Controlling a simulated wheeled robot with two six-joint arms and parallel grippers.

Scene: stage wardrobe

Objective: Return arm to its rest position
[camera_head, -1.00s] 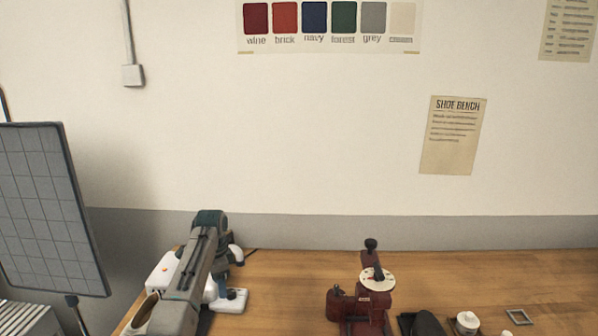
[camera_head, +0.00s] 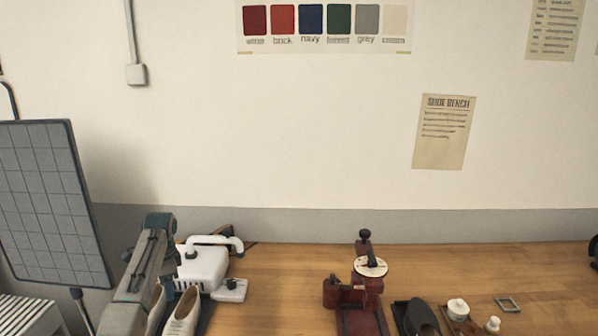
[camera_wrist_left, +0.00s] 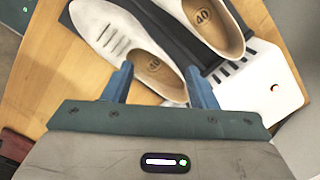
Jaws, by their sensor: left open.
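My left arm (camera_head: 148,262) comes in from the lower left in the head view, its teal end raised over the bench's left part. In the left wrist view my left gripper (camera_wrist_left: 160,70) is open, its two blue fingers apart. A white shoe (camera_wrist_left: 118,32) lies beyond it, its heel end showing between the fingers; I cannot tell the height gap. A second white shoe (camera_wrist_left: 212,22) lies to its right. Both insoles read 40. In the head view a white shoe (camera_head: 184,312) shows right of my arm. My right gripper is not in view.
A white device with a curved handle (camera_head: 203,266) stands behind the shoes. A dark red press-like device (camera_head: 358,292) stands mid-bench, with a dark item (camera_head: 415,317) and small white jars right of it. A gridded panel (camera_head: 48,205) stands left. The wooden bench (camera_head: 285,262) is clear between the devices.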

